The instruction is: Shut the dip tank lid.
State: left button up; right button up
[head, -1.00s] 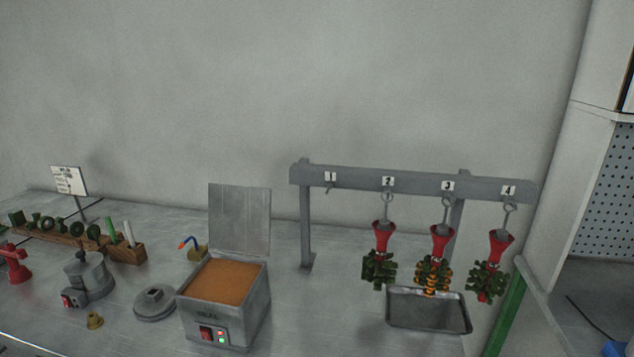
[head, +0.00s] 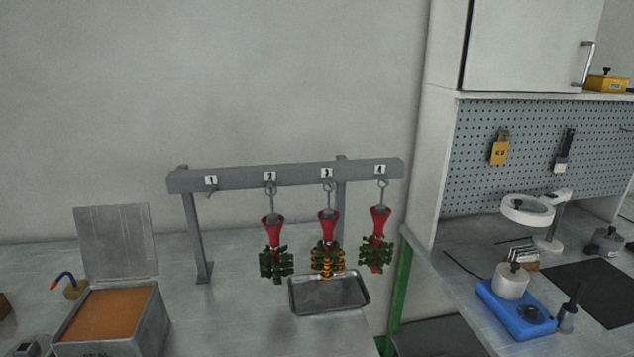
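The dip tank (head: 148,318) is a grey metal box at the lower left of the head view, with orange-brown wax (head: 103,313) showing in it. Its flat square lid (head: 117,242) stands open and upright at the tank's back edge. The tank's front is partly cut off by the bottom edge of the picture. Neither of my grippers shows in the view.
Right of the tank stands a grey rack (head: 290,174) with numbered hooks; red-topped wax trees (head: 328,240) hang from 2, 3 and 4, above a metal tray (head: 330,293). A second bench (head: 460,270) at right holds a blue scale (head: 515,309) and a ring lamp (head: 527,208).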

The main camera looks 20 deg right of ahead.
aim_at(116, 240)
jog(key=z, duration=2.15)
jog(key=k, duration=0.75)
jog(key=u, duration=1.15)
jog(key=i, duration=0.5)
jog(key=z, duration=0.05)
